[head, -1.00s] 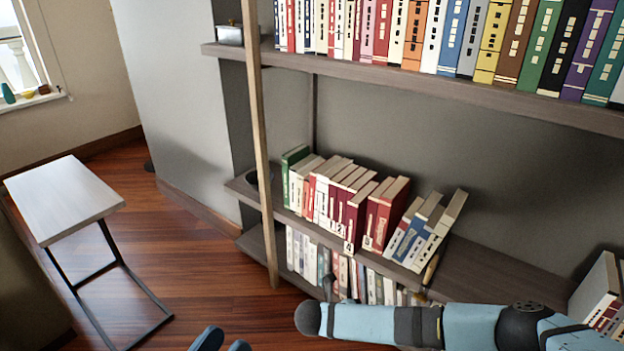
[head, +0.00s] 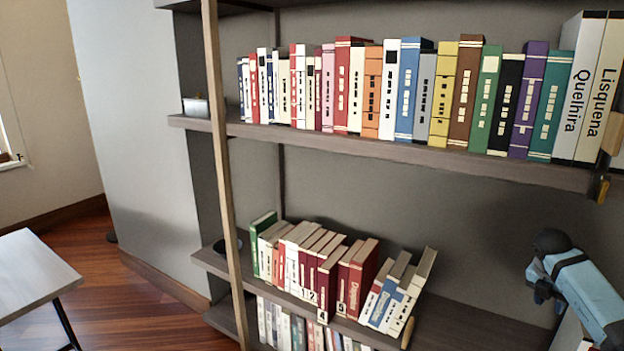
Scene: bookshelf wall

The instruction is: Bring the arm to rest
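My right arm shows at the lower right of the head view, a light blue link with a dark band and a dark rounded end. The dark blue part by that end looks like my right gripper (head: 541,287), small and partly hidden; its fingers cannot be made out, so open or shut is unclear. It appears in front of the bookshelf, right of the lower row of books, with no book seen in it. My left arm and gripper are out of view.
The upper shelf (head: 400,152) holds a long row of upright books. The lower shelf (head: 455,325) holds several books, some leaning (head: 405,290); its right part looks bare. A wooden post (head: 222,180) stands at left. A small table (head: 35,270) is at the lower left.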

